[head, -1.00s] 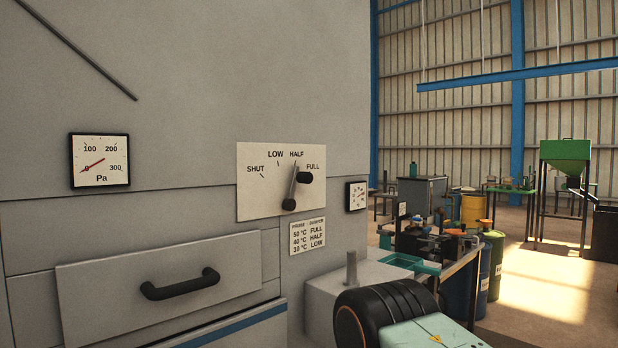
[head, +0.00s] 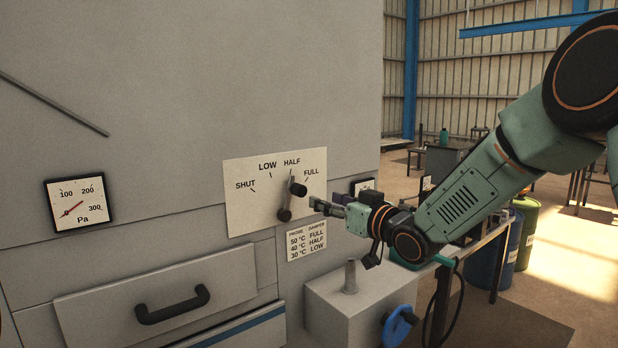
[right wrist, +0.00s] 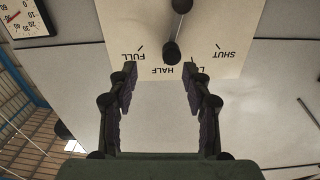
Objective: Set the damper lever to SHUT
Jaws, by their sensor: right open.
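The damper lever (head: 292,200) is mounted on a pale scale plate (head: 240,212) marked SHUT, LOW, HALF and FULL. Its arm runs up from a dark pivot, and its black knob (head: 299,189) stands out toward HALF. My right gripper (head: 322,205) is open and empty, just right of the lever and apart from it. In the right wrist view the plate is upside down; the knob (right wrist: 171,53) shows by the HALF label, beyond and between the two open fingers (right wrist: 160,76). My left gripper is not in view.
A Pa gauge (head: 76,203) is at left and a drawer with a black handle (head: 172,305) below. A probe/damper label (head: 306,241) is under the plate. A grey block with a post (head: 350,278) and a blue handwheel (head: 399,325) stand below my right arm.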

